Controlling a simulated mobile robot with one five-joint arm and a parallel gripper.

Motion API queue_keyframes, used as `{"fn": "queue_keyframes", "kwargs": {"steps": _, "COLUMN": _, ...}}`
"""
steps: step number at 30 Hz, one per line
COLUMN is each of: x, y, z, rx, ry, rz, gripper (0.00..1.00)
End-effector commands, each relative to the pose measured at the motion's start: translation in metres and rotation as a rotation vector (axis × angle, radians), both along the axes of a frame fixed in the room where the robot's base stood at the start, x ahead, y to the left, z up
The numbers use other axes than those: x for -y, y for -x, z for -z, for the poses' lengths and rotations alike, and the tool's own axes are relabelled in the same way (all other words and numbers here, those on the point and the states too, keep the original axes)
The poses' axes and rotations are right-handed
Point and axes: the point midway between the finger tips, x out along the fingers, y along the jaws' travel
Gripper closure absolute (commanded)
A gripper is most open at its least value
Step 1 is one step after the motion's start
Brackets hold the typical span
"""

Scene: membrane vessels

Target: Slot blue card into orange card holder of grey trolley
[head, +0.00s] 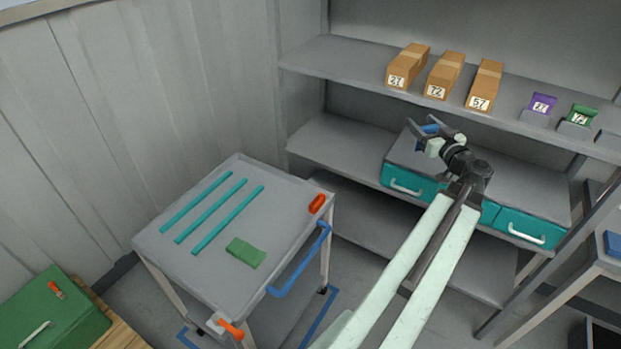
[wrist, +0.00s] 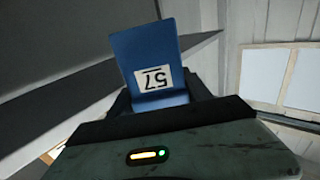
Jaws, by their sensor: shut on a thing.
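My gripper (head: 434,137) is shut on a blue card (wrist: 147,48) with a white label reading 57, upside down in the wrist view. Little of the card (head: 430,128) shows between the jaws in the head view. The gripper is in front of the shelving, to the right of the grey trolley (head: 215,270) and apart from it. A small orange-red block (head: 317,203), which looks like the card holder, sits at the trolley top's right corner. Another orange piece (head: 231,329) is at its front corner. I cannot see a slot in either.
Three teal bars (head: 203,202) and a green block (head: 245,252) lie on the trolley. A blue handle (head: 300,266) runs along its right side. The shelving holds cardboard boxes (head: 444,75), purple and green card stands (head: 541,103) and teal drawers (head: 520,227). A green case (head: 52,315) is lower left.

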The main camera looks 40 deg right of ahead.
Motion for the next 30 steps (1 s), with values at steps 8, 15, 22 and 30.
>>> {"fn": "queue_keyframes", "kwargs": {"steps": 8, "x": -0.094, "y": -0.142, "z": 0.118, "rx": 0.001, "ry": 0.0, "rz": -0.421, "gripper": 0.81}}
{"fn": "queue_keyframes", "kwargs": {"steps": 15, "x": -0.175, "y": -0.231, "z": 0.193, "rx": 0.001, "ry": 0.0, "rz": -0.657, "gripper": 0.81}}
{"fn": "queue_keyframes", "kwargs": {"steps": 22, "x": -0.209, "y": -0.263, "z": 0.214, "rx": 0.001, "ry": 0.0, "rz": -0.728, "gripper": 0.81}}
{"fn": "queue_keyframes", "kwargs": {"steps": 30, "x": -0.21, "y": -0.265, "z": 0.214, "rx": 0.001, "ry": 0.0, "rz": -0.731, "gripper": 0.81}}
